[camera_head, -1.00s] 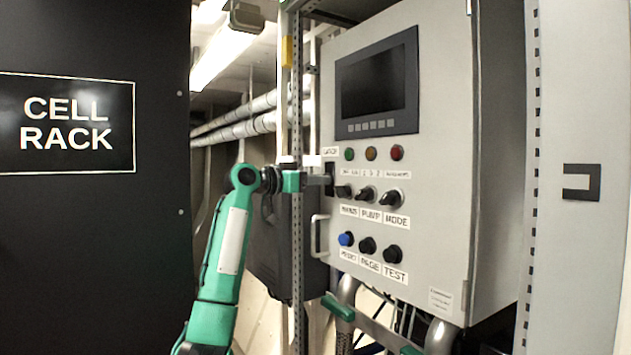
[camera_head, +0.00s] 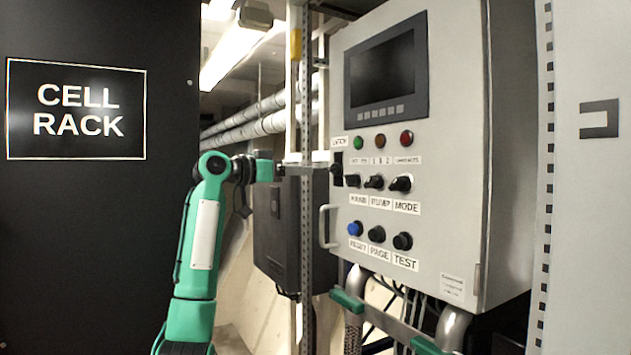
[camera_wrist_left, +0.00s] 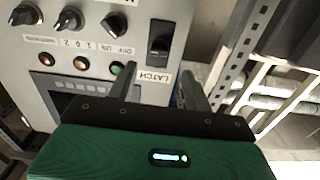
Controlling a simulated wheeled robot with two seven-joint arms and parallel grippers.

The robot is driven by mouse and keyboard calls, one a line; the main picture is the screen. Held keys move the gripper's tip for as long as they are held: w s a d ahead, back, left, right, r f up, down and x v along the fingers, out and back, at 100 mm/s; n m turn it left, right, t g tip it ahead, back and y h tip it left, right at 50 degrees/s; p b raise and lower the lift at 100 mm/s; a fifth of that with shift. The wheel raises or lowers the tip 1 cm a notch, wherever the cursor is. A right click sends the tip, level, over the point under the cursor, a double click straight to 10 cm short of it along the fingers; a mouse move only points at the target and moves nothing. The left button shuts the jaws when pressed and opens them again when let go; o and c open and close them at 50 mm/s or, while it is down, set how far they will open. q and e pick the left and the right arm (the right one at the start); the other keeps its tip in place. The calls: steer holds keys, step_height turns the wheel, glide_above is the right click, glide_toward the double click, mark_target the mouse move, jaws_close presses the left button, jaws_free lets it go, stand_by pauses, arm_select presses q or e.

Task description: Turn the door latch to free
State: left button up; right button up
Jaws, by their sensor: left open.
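The door latch (camera_head: 337,168) is a small black upright piece at the left edge of the grey cabinet door, under a white label. In the left wrist view, which is upside down, the latch (camera_wrist_left: 160,43) shows beyond the fingers, next to its LATCH label (camera_wrist_left: 150,77). My left gripper (camera_head: 281,171) is to the left of the latch, apart from it. In the wrist view the left gripper (camera_wrist_left: 159,73) has its two dark fingers spread, with nothing between them. The exact angle of the latch is hard to tell. My right gripper is not in view.
The grey cabinet (camera_head: 460,150) carries a screen (camera_head: 386,72), lamps, knobs and push buttons. A door handle (camera_head: 325,227) sits below the latch. A perforated metal post (camera_head: 307,250) stands left of the cabinet. The black CELL RACK panel (camera_head: 75,230) fills the far left.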

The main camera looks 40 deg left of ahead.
arm_select(q)
steer(key=b+v, duration=0.1)
steer(key=v, duration=0.4)
steer(key=shift+s, duration=0.2)
stand_by(0.4)
